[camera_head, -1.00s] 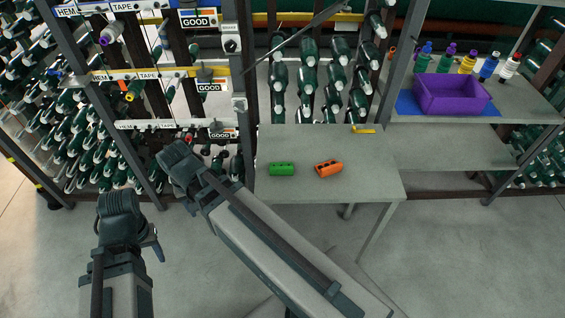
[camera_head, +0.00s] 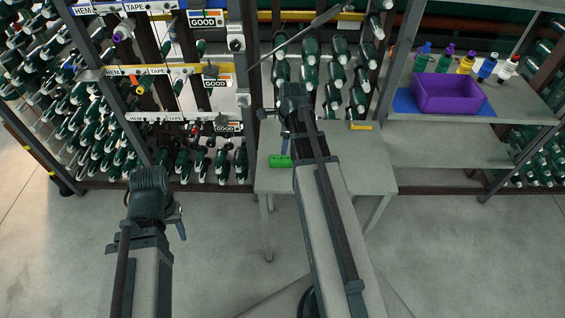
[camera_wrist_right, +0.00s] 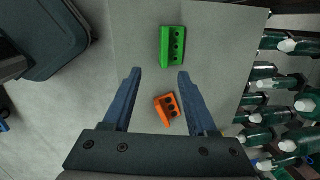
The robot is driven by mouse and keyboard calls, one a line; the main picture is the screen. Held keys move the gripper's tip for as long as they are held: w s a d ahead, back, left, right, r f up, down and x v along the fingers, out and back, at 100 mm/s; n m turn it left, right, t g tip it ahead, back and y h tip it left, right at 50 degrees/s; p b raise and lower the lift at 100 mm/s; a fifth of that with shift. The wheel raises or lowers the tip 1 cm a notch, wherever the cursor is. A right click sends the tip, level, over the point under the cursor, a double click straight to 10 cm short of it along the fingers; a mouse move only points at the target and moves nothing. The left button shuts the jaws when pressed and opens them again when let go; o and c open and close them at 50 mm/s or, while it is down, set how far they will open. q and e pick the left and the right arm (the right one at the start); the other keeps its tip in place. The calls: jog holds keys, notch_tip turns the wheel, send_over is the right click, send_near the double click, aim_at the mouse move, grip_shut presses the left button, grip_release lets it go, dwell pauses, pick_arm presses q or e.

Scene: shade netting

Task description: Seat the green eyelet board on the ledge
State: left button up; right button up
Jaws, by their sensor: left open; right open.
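The green eyelet board (camera_head: 280,161), a small block with dark holes, lies on the grey table (camera_head: 345,160), just left of my right arm. It also shows in the right wrist view (camera_wrist_right: 168,47), beyond the fingertips. My right gripper (camera_wrist_right: 159,73) is open and empty above the table, between the green board and an orange holed block (camera_wrist_right: 162,112). My right arm hides the orange block in the head view. My left gripper (camera_head: 179,222) is at the lower left, away from the table, with its fingers barely visible. I cannot tell which surface is the ledge.
A purple bin (camera_head: 447,93) stands on a blue mat on the right shelf, with several coloured spools behind it. A yellow piece (camera_head: 361,126) lies at the table's back edge. Racks of dark green spools stand behind and left. A bare grey shelf (camera_head: 445,150) is at right.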

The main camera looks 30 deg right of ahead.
jog(key=b, duration=0.7)
send_over(281, 161)
jog(key=s, duration=0.2)
jog(key=f, duration=0.7)
jog(key=shift+w+f, duration=0.25)
jog(key=shift+f, duration=0.15)
jog(key=shift+f+b, duration=0.2)
jog(key=shift+b, duration=0.2)
jog(key=shift+w, duration=0.1)
jog(key=f+b, duration=0.1)
jog(key=w+f+b, duration=0.1)
jog(key=f+b, duration=0.3)
jog(key=shift+w, duration=0.3)
jog(key=shift+f, duration=0.2)
jog(key=shift+r, duration=0.1)
grip_shut()
